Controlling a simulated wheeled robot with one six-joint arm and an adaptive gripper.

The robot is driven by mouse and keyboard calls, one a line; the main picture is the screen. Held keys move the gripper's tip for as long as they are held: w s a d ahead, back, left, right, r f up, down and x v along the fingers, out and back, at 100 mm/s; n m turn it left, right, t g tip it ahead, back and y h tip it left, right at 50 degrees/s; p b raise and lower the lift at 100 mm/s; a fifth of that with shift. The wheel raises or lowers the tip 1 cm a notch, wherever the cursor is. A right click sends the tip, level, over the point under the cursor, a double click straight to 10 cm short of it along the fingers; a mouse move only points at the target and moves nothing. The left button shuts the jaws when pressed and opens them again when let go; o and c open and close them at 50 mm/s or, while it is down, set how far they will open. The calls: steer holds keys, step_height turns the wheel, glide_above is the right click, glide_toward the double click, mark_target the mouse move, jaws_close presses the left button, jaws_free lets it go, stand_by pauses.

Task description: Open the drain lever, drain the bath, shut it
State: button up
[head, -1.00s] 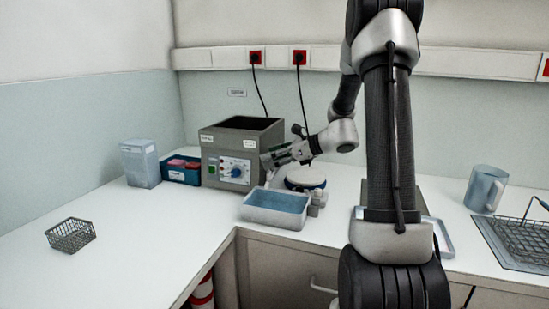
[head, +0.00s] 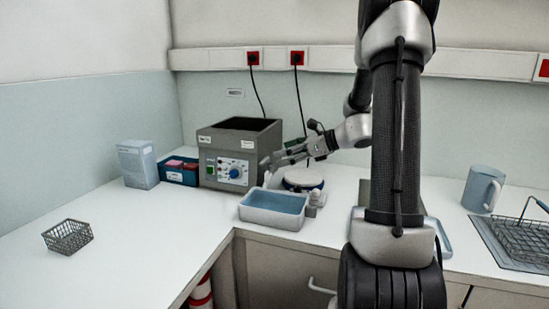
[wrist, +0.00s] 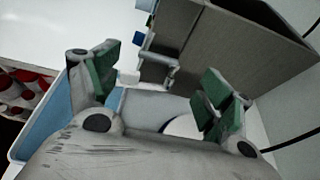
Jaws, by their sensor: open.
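The bath is a grey open-topped box (head: 238,150) with a blue dial on its front, standing on the counter; the wrist view shows its side wall (wrist: 225,45). A small metal drain fitting (wrist: 160,62) sticks out of the bath low down, with a pale lever-like piece (wrist: 128,77) at its end. My gripper (head: 270,162) is open and empty at the bath's right front corner. In the wrist view the green-padded fingers (wrist: 158,86) stand apart on either side of the fitting, with no visible contact. The water inside the bath is hidden.
A pale tray with a blue inside (head: 272,216) stands in front of the bath at the counter edge. A round white-topped device (head: 303,179) is close on its right. The left counter is mostly clear.

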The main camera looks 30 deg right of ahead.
steer(key=v, duration=0.6)
steer(key=shift+s+d, duration=0.1)
stand_by(0.3)
